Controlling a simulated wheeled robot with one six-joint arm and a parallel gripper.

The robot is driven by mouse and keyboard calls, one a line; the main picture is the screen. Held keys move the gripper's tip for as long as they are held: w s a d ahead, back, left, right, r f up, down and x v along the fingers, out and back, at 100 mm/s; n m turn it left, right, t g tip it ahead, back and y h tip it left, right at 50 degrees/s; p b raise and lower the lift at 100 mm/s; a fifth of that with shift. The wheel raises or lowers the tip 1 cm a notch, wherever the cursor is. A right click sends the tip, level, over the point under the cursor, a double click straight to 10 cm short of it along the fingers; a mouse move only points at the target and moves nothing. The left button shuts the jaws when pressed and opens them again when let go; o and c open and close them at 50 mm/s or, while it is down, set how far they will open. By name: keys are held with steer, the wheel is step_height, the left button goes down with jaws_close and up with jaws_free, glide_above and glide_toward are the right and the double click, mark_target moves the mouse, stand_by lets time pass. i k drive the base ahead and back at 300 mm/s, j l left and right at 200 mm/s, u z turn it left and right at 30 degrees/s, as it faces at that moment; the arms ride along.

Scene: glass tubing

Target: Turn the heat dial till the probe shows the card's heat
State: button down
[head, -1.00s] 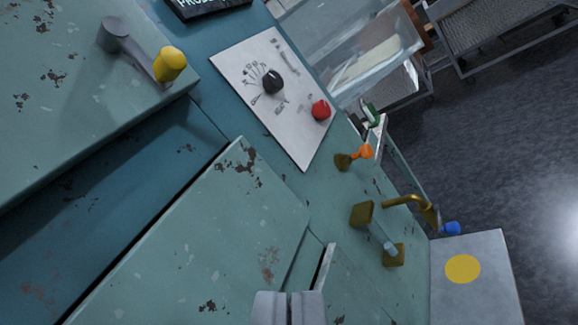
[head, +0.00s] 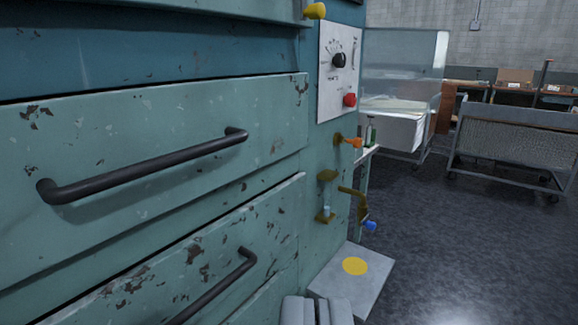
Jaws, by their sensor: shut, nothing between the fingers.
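A black dial (head: 339,60) with marks around it sits on a white panel (head: 328,104) on the green machine, at upper centre. I take it for the heat dial; its marks are too small to read. A red knob (head: 350,100) is below it on the same panel. My gripper (head: 319,312) shows at the bottom edge, shut and empty, well below and apart from the dial. The probe's readout is not readable in view, and I cannot make out a card.
Long black drawer handles (head: 145,168) stick out on the left. A yellow knob (head: 315,11) is at the top. Orange-handled (head: 354,142) and blue-tipped (head: 369,226) valves jut below the panel, above a grey plate with a yellow disc (head: 355,266). Open floor (head: 450,240) lies right.

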mark_target(338, 60)
steer(key=u, duration=3.25)
steer(key=k+l, duration=0.4)
steer(key=k+l+z, duration=0.1)
steer(key=k+l, duration=0.65)
steer(key=l, duration=0.15)
steer(key=k+l+z, duration=0.1)
steer(key=k+l, duration=0.6)
steer(key=l, duration=0.2)
steer(key=k+l+z, duration=0.1)
steer(key=k+l, duration=0.25)
steer(key=l, duration=0.15)
steer(key=k+l, duration=0.35)
steer(key=l, duration=0.15)
